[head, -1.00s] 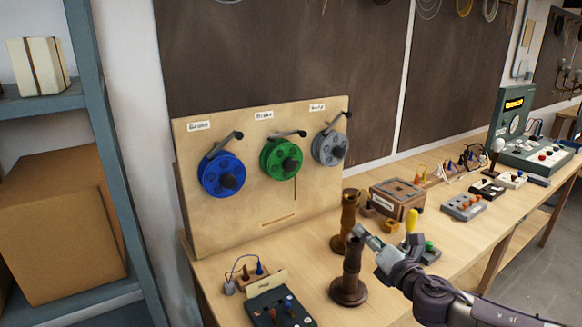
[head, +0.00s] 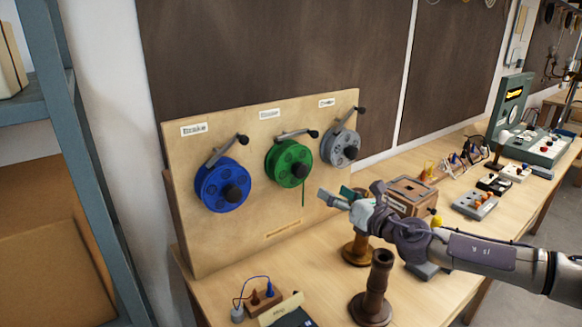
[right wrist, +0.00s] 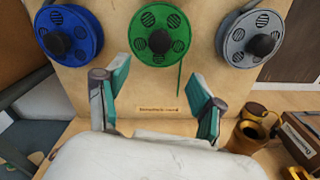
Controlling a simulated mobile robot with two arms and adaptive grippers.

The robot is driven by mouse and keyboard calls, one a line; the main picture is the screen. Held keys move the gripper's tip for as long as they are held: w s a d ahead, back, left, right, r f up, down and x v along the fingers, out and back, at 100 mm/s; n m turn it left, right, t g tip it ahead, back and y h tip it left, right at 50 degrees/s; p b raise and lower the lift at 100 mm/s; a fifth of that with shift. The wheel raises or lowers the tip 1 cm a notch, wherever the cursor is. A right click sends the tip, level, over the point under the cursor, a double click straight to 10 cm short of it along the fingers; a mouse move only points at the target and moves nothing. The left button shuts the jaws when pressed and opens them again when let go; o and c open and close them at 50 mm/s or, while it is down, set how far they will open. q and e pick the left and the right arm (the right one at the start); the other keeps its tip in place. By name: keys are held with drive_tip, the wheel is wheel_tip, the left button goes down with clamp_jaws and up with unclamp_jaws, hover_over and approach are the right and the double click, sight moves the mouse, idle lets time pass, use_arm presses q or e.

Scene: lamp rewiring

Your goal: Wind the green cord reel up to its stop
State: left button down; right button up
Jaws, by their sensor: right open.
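The green cord reel (head: 289,164) is mounted in the middle of an upright wooden board, with a dark hub knob and a crank arm (head: 298,134) ending in a black knob at its upper right. A short green cord end (head: 303,194) hangs below it. In the right wrist view the green reel (right wrist: 158,35) is straight ahead, beyond the fingers. My right gripper (head: 334,197) is open and empty, in front of the board, below and right of the green reel and apart from it. Its spread fingers also show in the right wrist view (right wrist: 158,105). My left gripper is out of view.
A blue reel (head: 220,186) and a grey reel (head: 340,148) flank the green one. Brown turned posts (head: 375,290) stand on the bench near my right arm. A wooden box (head: 412,194) and control panels lie to the right.

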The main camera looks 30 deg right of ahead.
drive_tip(key=p, duration=0.3)
approach(303, 172)
drive_tip(key=w, duration=0.2)
drive_tip(key=w+p, duration=0.1)
drive_tip(key=w, duration=0.2)
drive_tip(key=w+p, duration=0.1)
drive_tip(key=w, duration=0.3)
drive_tip(key=shift+a+r+p, duration=0.1)
drive_tip(key=shift+a+p, duration=0.15)
drive_tip(key=shift+p, duration=0.05)
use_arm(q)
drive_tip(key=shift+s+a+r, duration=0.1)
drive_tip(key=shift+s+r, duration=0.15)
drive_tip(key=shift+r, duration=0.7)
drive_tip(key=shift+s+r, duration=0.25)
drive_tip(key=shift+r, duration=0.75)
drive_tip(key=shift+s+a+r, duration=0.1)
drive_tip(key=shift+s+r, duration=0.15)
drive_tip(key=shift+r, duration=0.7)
use_arm(e)
drive_tip(key=shift+w+a, duration=0.1)
drive_tip(key=shift+w, duration=0.65)
drive_tip(key=shift+c, duration=0.2)
drive_tip(key=c, duration=1.1)
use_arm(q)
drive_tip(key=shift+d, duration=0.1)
